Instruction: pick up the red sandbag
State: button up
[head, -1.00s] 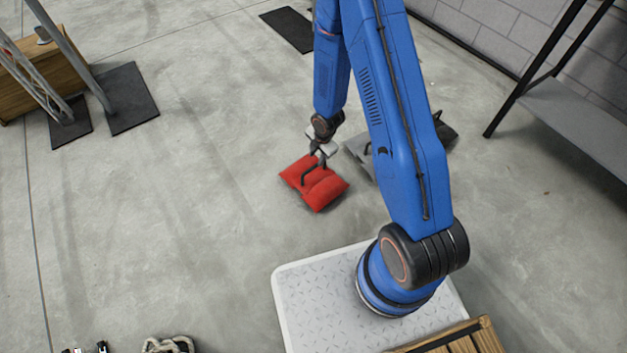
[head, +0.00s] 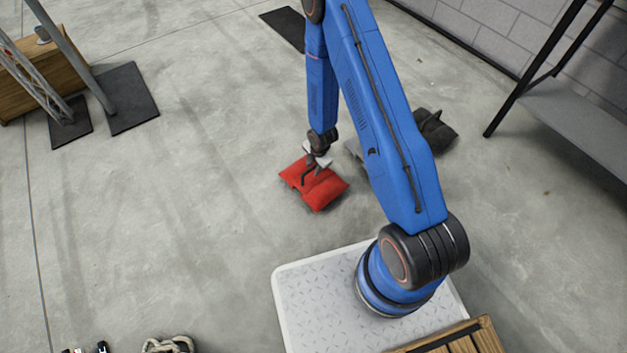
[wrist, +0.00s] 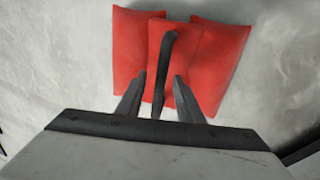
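The red sandbag (head: 322,189) lies on the concrete floor in front of my base, with a dark strap handle standing up from its middle. In the wrist view the red sandbag (wrist: 220,55) fills the upper middle, and its black handle (wrist: 163,70) runs down between my fingers. My gripper (head: 313,170) is just above the bag. In the wrist view my gripper (wrist: 158,95) is open, with one finger on each side of the handle and gaps to both. The lower end of the handle is partly hidden by the gripper body.
A black sandbag (head: 435,130) lies right of my arm, and a grey thing (head: 355,150) is mostly hidden behind the arm. A shelf (head: 575,120) stands at the right. Dark base plates (head: 130,97) lie at the left. The floor left of the red bag is clear.

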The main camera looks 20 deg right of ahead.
jog(key=shift+f, duration=0.4)
grip_shut()
jog(key=shift+w, duration=0.1)
dwell(1.1)
